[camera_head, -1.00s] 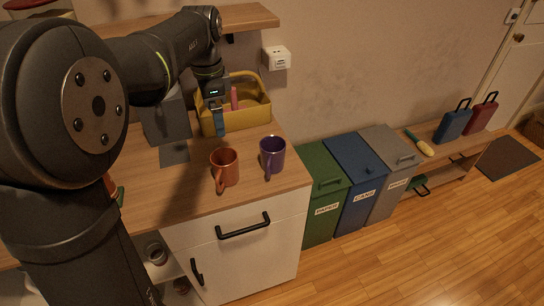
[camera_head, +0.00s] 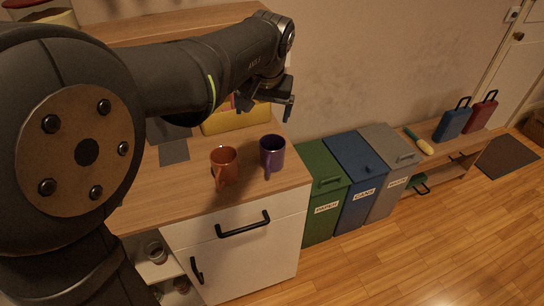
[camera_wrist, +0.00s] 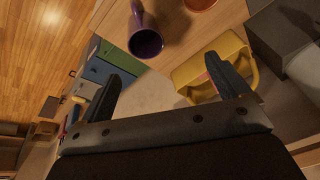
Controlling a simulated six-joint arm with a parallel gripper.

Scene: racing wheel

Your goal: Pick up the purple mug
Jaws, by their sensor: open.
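The purple mug (camera_head: 272,153) stands upright near the right end of the wooden counter, its handle toward the front. In the wrist view the purple mug (camera_wrist: 146,42) is at the top middle, beyond the fingertips. My gripper (camera_head: 288,106) is above and behind the mug, at the counter's back right, apart from it. In the wrist view my gripper (camera_wrist: 163,70) has its two fingers spread wide with nothing between them.
An orange mug (camera_head: 225,166) stands close to the left of the purple one. A yellow basket (camera_head: 235,118) is behind them, partly hidden by my arm. Green (camera_head: 322,180), blue (camera_head: 357,178) and grey (camera_head: 391,165) bins stand right of the counter.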

